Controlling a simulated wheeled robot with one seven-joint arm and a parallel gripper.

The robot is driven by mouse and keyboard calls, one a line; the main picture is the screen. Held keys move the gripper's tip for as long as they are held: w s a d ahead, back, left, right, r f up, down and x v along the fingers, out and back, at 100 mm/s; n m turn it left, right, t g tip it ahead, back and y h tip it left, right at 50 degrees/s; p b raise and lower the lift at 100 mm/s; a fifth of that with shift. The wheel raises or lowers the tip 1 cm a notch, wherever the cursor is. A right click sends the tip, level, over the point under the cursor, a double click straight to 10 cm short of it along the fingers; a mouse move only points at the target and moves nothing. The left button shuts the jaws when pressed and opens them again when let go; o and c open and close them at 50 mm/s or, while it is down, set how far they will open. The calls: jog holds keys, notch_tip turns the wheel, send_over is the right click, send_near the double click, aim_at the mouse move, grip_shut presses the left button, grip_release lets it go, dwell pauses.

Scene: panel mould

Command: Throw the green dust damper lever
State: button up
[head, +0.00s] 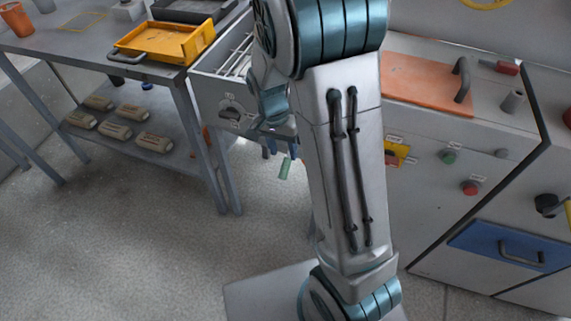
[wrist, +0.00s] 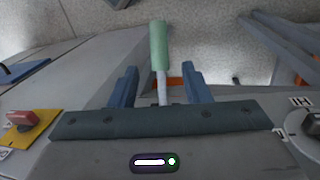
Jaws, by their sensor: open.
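The dust damper lever has a green grip (wrist: 158,45) on a pale metal shaft (wrist: 162,88). In the wrist view the grip points toward the top of the picture, beyond my fingertips. My gripper (wrist: 160,84) is open, with one blue-grey finger on each side of the shaft and gaps on both sides. In the head view the green grip (head: 285,169) shows just below my gripper (head: 281,150) and hangs tilted over the floor. The lever's base is hidden behind the gripper in the wrist view and by my arm in the head view.
A dial (head: 231,112) is on the grey panel left of the lever. A red switch on a yellow plate (wrist: 22,119) shows at left in the wrist view. A table with a yellow tray (head: 165,43) stands at left. Open floor lies below.

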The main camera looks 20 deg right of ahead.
aim_at(285, 161)
jog(key=f, duration=0.6)
jog(key=shift+s+d+b, duration=0.3)
jog(key=shift+d, duration=0.1)
grip_shut()
jog(key=shift+a+r, duration=0.1)
